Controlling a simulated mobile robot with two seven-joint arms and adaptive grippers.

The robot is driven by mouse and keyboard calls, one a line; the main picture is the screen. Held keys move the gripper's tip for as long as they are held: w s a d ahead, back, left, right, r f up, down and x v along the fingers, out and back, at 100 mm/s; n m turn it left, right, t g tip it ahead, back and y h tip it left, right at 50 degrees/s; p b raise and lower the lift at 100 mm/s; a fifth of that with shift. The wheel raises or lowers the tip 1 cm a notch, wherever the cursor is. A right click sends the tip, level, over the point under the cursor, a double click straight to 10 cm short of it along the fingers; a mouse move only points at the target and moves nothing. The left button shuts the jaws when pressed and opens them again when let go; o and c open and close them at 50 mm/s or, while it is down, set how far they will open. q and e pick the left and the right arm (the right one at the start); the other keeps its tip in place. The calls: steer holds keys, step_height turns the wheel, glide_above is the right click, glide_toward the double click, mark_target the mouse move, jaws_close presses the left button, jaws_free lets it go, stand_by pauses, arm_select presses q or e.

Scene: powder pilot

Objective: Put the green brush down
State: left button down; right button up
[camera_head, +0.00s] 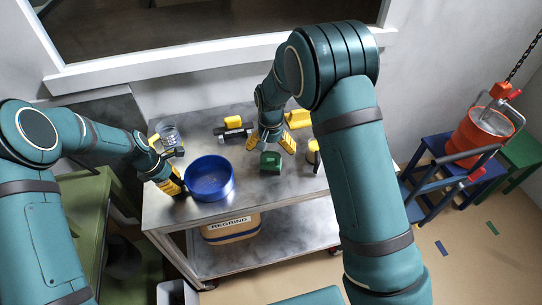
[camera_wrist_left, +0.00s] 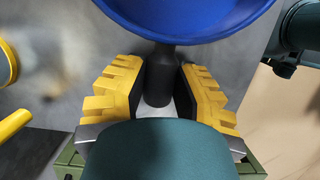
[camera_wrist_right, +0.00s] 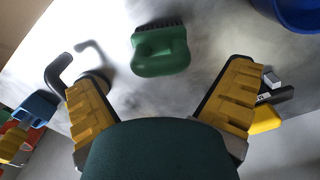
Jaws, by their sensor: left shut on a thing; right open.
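The green brush (camera_head: 270,161) rests on the grey metal table (camera_head: 252,195), with its dark bristles facing away from my right gripper in the right wrist view (camera_wrist_right: 160,54). My right gripper (camera_head: 270,147) is open and empty, beside the brush; its fingers are spread and apart from it. The round blue pan (camera_head: 210,178) is to the left of the brush. My left gripper (camera_head: 172,181) is shut on the pan's dark handle (camera_wrist_left: 160,76), which shows between the yellow fingers in the left wrist view.
A clear jar (camera_head: 168,134) stands at the table's back left. A black and yellow tool (camera_head: 233,128) and a yellow item (camera_head: 298,119) lie behind. A "REGRIND" bin (camera_head: 231,229) is on the lower shelf. An orange drum (camera_head: 478,135) is at the right. The table's front middle is clear.

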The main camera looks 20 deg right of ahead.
step_height(320, 180, up, 8)
stand_by(0.5)
